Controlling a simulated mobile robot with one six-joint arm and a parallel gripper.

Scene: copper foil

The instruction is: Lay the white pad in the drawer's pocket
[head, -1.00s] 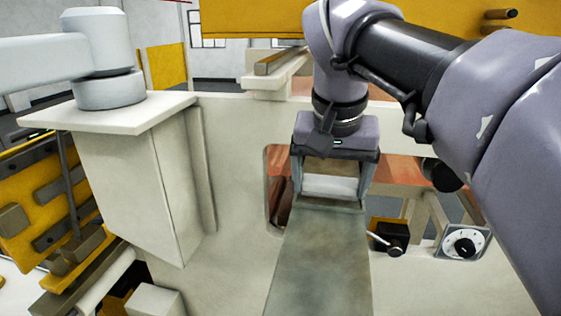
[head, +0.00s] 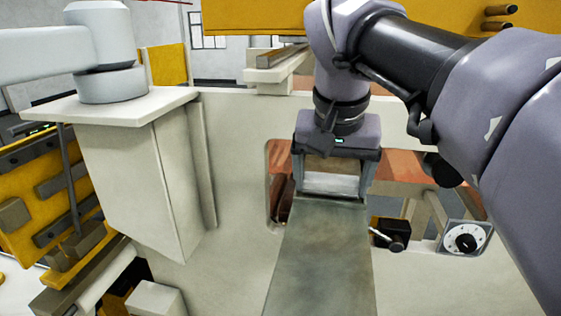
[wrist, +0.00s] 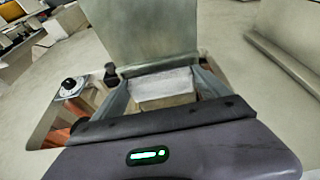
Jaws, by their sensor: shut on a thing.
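My gripper (head: 332,190) points down at the opening in the pale machine wall, its two fingers on either side of the white pad (head: 331,185). It is shut on the pad, a pale block whose white face shows between the fingers, also in the wrist view (wrist: 165,82). A long grey-green plate (head: 318,258), seemingly the drawer's, runs from just below the pad towards me. It also shows in the wrist view (wrist: 165,35), right beyond the pad. The pocket is not clearly visible, and I cannot tell whether the pad touches anything under it.
The pale wall (head: 235,140) surrounds the opening, with reddish copper-coloured surfaces (head: 402,168) behind it. A black lever block (head: 391,233) and a dial (head: 466,239) sit right of the plate. A boxy pale pedestal (head: 135,175) stands at left.

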